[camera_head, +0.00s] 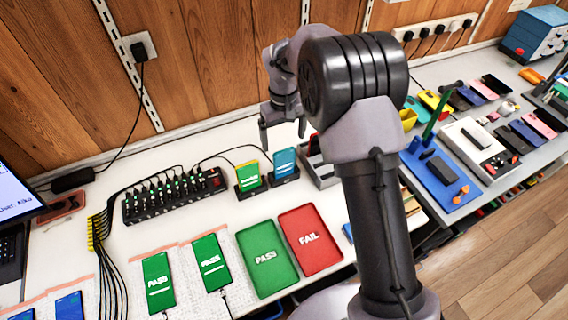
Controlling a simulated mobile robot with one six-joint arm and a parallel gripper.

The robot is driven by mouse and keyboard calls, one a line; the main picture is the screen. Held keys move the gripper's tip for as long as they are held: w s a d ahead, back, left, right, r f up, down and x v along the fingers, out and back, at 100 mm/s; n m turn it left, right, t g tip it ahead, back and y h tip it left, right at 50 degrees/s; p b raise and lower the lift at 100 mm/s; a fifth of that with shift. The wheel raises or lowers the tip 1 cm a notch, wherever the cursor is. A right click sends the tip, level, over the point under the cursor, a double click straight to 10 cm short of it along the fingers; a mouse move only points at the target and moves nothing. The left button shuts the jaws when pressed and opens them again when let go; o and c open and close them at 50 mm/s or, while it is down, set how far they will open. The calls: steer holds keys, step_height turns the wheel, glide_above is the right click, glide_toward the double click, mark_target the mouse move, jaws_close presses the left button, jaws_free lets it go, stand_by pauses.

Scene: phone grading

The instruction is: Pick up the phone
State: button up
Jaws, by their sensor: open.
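My gripper (283,132) hangs open, fingers down, above the back of the white bench, with nothing seen between the fingers. Just in front of and below it, two phones stand in dark cradles: one with a blue screen (284,161) and one with a green and yellow screen (249,175). Two phones with green PASS screens, one at the left (158,281) and one at the right (210,261), lie on white mats nearer the front. Phones with blue screens (69,306) lie at the lower left, cut by the frame. Which phone the task means cannot be told.
A green PASS tray (250,286) and a red FAIL tray (323,268) lie empty at the front. A black charging hub (150,205) with cables stands left of the cradles. A grey holder (318,172) is partly hidden by my arm. More phones crowd the right bench.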

mark_target(284, 160)
step_height(284, 160, down, 11)
steer(key=b, duration=0.4)
steer(key=shift+r, duration=0.15)
steer(key=shift+s+d+r, duration=0.1)
steer(key=shift+r, duration=0.05)
steer(key=shift+c, duration=0.8)
steer(key=c, duration=1.5)
